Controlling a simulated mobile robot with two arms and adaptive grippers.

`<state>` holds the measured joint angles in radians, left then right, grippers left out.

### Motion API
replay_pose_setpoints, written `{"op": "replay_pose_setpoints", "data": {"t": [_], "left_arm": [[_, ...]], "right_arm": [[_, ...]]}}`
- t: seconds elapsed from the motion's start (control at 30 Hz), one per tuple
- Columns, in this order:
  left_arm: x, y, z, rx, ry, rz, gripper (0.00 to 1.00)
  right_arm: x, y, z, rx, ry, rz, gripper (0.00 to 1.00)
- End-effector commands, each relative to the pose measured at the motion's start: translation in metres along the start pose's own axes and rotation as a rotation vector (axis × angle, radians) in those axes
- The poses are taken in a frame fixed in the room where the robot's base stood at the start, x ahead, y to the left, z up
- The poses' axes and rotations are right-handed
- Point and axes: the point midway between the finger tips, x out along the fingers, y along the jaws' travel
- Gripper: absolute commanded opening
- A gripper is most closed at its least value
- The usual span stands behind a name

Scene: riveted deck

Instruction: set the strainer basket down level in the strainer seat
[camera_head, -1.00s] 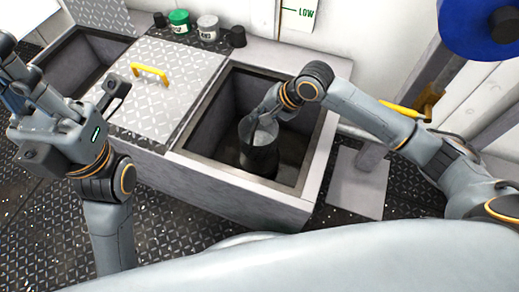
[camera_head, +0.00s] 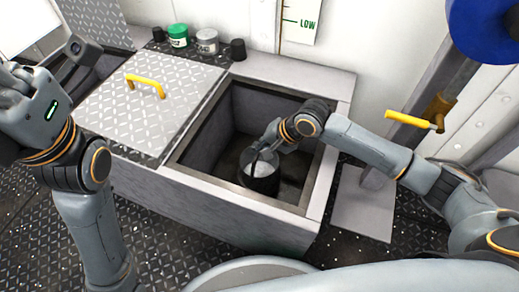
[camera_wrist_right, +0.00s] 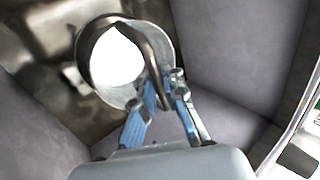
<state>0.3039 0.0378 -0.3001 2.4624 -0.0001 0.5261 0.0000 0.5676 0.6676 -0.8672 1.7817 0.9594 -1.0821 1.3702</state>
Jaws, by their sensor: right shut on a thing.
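The strainer basket (camera_head: 262,185) is a dark cylinder with a pale inside, down in the open well (camera_head: 205,143). It looks close to upright near the well floor; whether it touches the floor is unclear. My right gripper (camera_head: 268,143) reaches into the well and is shut on the basket's handle. In the right wrist view, the blue fingers (camera_wrist_right: 165,100) close at the dark arched handle (camera_wrist_right: 153,58), and the basket (camera_wrist_right: 86,62) opens toward the camera. The strainer seat cannot be made out. My left gripper (camera_head: 22,78) is at the upper left, its fingers partly cut off.
A diamond-plate lid with a yellow handle (camera_head: 146,84) lies left of the well. A green-topped can (camera_head: 178,36), a grey can (camera_head: 207,42) and black knobs stand behind it. Well walls rise close around the basket. A yellow lever (camera_head: 413,121) is at the right.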

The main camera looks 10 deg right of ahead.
Motion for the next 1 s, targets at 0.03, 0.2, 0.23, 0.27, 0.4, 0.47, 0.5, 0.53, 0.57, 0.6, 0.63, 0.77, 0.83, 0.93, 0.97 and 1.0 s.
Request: {"op": "replay_pose_setpoints", "data": {"t": [0.03, 0.2, 0.23, 0.27, 0.4, 0.47, 0.5, 0.53, 0.57, 0.6, 0.63, 0.77, 0.83, 0.93, 0.97, 1.0], "left_arm": [[0.001, 0.000, 0.001, 0.000, -0.002, -0.001, 0.00], [-0.001, 0.000, 0.001, -0.001, -0.007, -0.002, 0.00], [-0.001, 0.000, 0.001, -0.001, -0.007, -0.002, 0.00], [-0.001, 0.000, 0.001, -0.001, -0.007, -0.002, 0.00], [-0.001, 0.000, 0.001, -0.001, -0.007, -0.002, 0.00], [-0.001, 0.000, 0.002, -0.001, -0.007, -0.002, 0.00], [-0.002, 0.000, 0.002, -0.001, -0.007, -0.002, 0.00], [-0.002, 0.000, 0.002, -0.001, -0.007, -0.002, 0.00], [-0.003, 0.000, 0.001, -0.001, -0.008, -0.002, 0.00], [-0.005, 0.000, 0.002, -0.001, -0.009, -0.002, 0.00], [0.002, 0.000, 0.001, -0.001, -0.003, 0.000, 0.00], [-0.002, -0.003, 0.007, -0.005, -0.040, -0.015, 0.00], [-0.005, -0.004, 0.010, -0.008, -0.064, -0.025, 0.00], [-0.011, -0.006, 0.014, -0.013, -0.100, -0.038, 0.00], [-0.013, -0.006, 0.015, -0.014, -0.111, -0.042, 0.00], [-0.016, -0.007, 0.016, -0.016, -0.125, -0.048, 0.00]], "right_arm": [[0.000, -0.001, 0.000, 0.001, 0.000, -0.001, 0.00], [0.002, 0.002, 0.000, 0.001, 0.000, 0.001, 0.30], [0.002, 0.002, 0.000, 0.001, 0.000, 0.001, 0.33], [0.002, 0.002, 0.000, 0.001, 0.000, 0.001, 0.33], [0.002, 0.002, 0.000, 0.001, 0.000, 0.001, 0.33], [0.002, 0.002, 0.000, 0.001, 0.000, 0.001, 0.33], [0.002, 0.001, 0.000, 0.000, 0.000, 0.000, 0.33], [0.002, 0.001, 0.000, 0.000, 0.000, 0.000, 0.33], [0.001, 0.001, 0.000, -0.001, 0.001, 0.000, 0.33], [0.000, 0.000, 0.000, -0.002, 0.001, -0.001, 0.33], [-0.004, -0.001, 0.000, 0.000, 0.001, -0.001, 0.33], [-0.024, -0.002, -0.001, 0.001, 0.002, 0.001, 0.33], [-0.038, -0.003, -0.001, 0.000, 0.002, 0.001, 0.33], [-0.059, -0.003, 0.000, 0.002, 0.000, 0.002, 0.33], [-0.065, -0.003, 0.000, 0.001, 0.001, 0.002, 0.33], [-0.073, -0.003, -0.001, 0.001, 0.001, 0.002, 0.33]]}}
